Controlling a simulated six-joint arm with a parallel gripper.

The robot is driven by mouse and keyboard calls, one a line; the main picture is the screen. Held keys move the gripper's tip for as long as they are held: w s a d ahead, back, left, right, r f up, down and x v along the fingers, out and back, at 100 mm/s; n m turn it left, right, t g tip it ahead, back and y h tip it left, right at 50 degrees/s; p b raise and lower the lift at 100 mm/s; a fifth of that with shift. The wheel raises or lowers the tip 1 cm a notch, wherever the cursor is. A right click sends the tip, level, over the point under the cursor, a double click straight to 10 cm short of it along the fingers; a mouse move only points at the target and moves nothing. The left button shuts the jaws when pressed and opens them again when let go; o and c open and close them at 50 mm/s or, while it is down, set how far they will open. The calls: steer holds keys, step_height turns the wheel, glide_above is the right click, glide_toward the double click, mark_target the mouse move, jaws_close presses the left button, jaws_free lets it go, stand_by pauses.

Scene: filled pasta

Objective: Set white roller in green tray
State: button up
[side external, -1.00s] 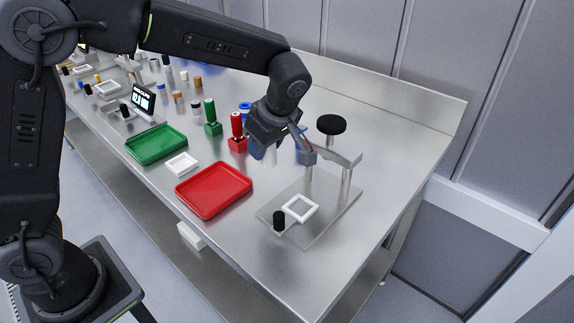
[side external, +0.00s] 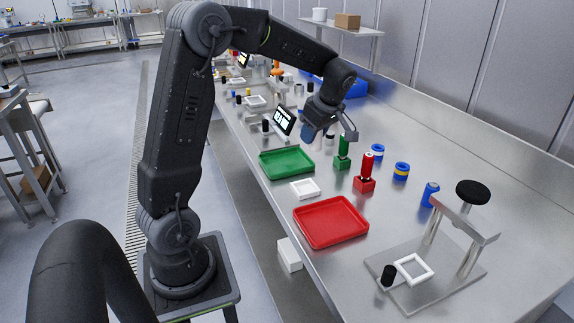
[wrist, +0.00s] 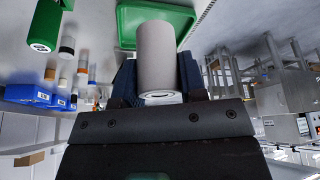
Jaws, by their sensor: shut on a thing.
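The white roller (wrist: 156,60), a pale cylinder, is held between the dark blue fingers of my gripper (wrist: 158,78) in the wrist view. My gripper (side external: 318,132) is above the bench, behind the green tray and near the small display in the side view. The green tray (side external: 287,164) is shallow and looks empty. Its rim also shows beyond the roller in the wrist view (wrist: 125,28), partly hidden by it.
A red tray (side external: 331,222) and a white square frame (side external: 305,189) lie nearer on the bench. A green stamp-like block (side external: 342,152), a red one (side external: 365,172) and a display (side external: 284,121) stand near my gripper. A press stand (side external: 470,218) is at the right.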

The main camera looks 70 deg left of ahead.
steer(key=s+a+f+n+g, duration=0.1)
steer(key=s+a+n, duration=0.3)
steer(key=s+a, duration=1.05)
steer(key=shift+h, duration=0.4)
steer(key=w+f, duration=0.2)
steer(key=w, duration=0.1)
steer(key=w+d+f, duration=0.1)
steer(key=w+f, duration=0.1)
steer(key=w, duration=0.2)
steer(key=w+f, duration=0.2)
steer(key=w, duration=0.2)
steer(key=shift+w+d+f, duration=0.2)
steer(key=shift+d+f, duration=0.1)
steer(key=shift+d, duration=0.05)
steer(key=shift+f, duration=2)
steer(key=o, duration=1)
steer(key=shift+f, duration=0.15)
steer(key=shift+o, duration=0.2)
